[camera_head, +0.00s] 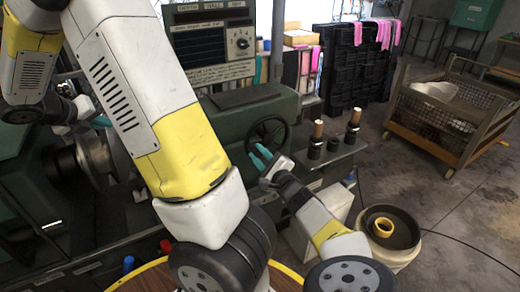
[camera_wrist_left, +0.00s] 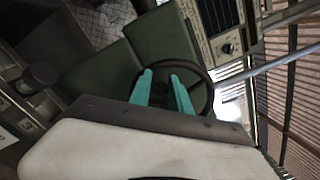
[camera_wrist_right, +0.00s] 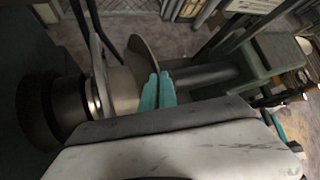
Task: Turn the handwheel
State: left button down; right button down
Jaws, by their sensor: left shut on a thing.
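The handwheel (camera_head: 287,131) is a dark spoked ring on the front of the green lathe housing, right of centre in the head view. In the left wrist view the handwheel (camera_wrist_left: 212,88) is directly ahead, its rim running behind the fingers. My left gripper (camera_head: 261,155) is at the handwheel's lower left. Its teal fingers (camera_wrist_left: 161,75) stand slightly apart, shut on the handwheel rim; the exact contact is partly hidden. My right gripper (camera_head: 104,121) is at the far left by the lathe spindle. Its fingers (camera_wrist_right: 158,76) are together and look empty, beside a thin round disc (camera_wrist_right: 143,62).
The green lathe (camera_head: 245,112) fills the left and middle, with a control panel (camera_head: 212,50) behind. Two wooden-topped posts (camera_head: 317,132) stand right of the handwheel. Open floor (camera_head: 470,215) lies beyond.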

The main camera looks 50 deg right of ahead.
pick_arm(q)
jog(key=shift+a+f+n, duration=0.1)
jog(key=shift+f+n, duration=1)
jog(key=shift+n, duration=0.3)
jog(key=shift+f, duration=0.1)
jog(key=c, duration=1.2)
grip_release()
jog(key=v, duration=1.2)
jog(key=shift+r, duration=0.2)
